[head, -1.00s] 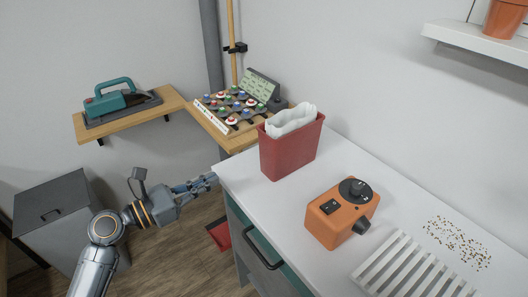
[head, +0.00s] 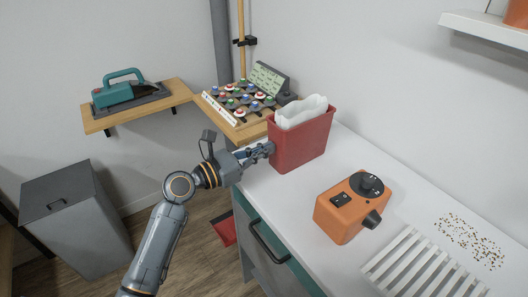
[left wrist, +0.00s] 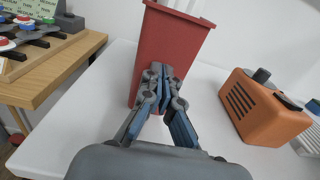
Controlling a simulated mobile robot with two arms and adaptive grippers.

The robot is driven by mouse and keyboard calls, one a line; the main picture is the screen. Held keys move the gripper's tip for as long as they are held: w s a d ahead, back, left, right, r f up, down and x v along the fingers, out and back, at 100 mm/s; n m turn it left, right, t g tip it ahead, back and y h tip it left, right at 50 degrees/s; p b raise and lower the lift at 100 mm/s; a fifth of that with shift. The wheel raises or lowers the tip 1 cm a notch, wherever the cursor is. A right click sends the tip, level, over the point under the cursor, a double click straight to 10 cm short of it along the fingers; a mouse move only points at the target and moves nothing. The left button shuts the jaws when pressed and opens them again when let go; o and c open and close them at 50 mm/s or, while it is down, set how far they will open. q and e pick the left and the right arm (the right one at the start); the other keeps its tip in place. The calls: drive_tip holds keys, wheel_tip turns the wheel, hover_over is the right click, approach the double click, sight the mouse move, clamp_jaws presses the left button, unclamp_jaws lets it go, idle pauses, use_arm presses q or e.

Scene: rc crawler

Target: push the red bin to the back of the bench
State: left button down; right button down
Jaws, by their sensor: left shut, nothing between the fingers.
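The red bin (head: 304,146) with a white liner stands upright on the white bench (head: 290,200), near its far left end and close to the back wall. My left gripper (head: 268,149) is shut and empty, its fingertips at the bin's near left side. In the left wrist view the fingertips (left wrist: 163,85) are in front of the red bin (left wrist: 172,45); they look to be touching or almost touching it. The bin's far side is hidden. My right gripper is not in view.
An orange device (head: 352,208) with a black knob stands right of the bin. A white slatted rack (head: 425,265) and scattered granules (head: 470,242) lie farther right. A wooden shelf with a button panel (head: 242,103) is behind the bin's left.

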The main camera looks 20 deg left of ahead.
sight(281, 140)
use_arm(q)
drive_tip(key=shift+w+r, duration=0.1)
drive_tip(key=p+x, duration=0.2)
drive_tip(key=x, duration=0.1)
drive_tip(key=p+x, duration=0.1)
drive_tip(key=x, duration=0.1)
drive_tip(key=shift+r, duration=0.35)
drive_tip(key=x, duration=0.2)
drive_tip(key=p+x, duration=0.1)
drive_tip(key=x, duration=0.5)
drive_tip(key=shift+f, duration=0.4)
drive_tip(key=shift+p, duration=0.35)
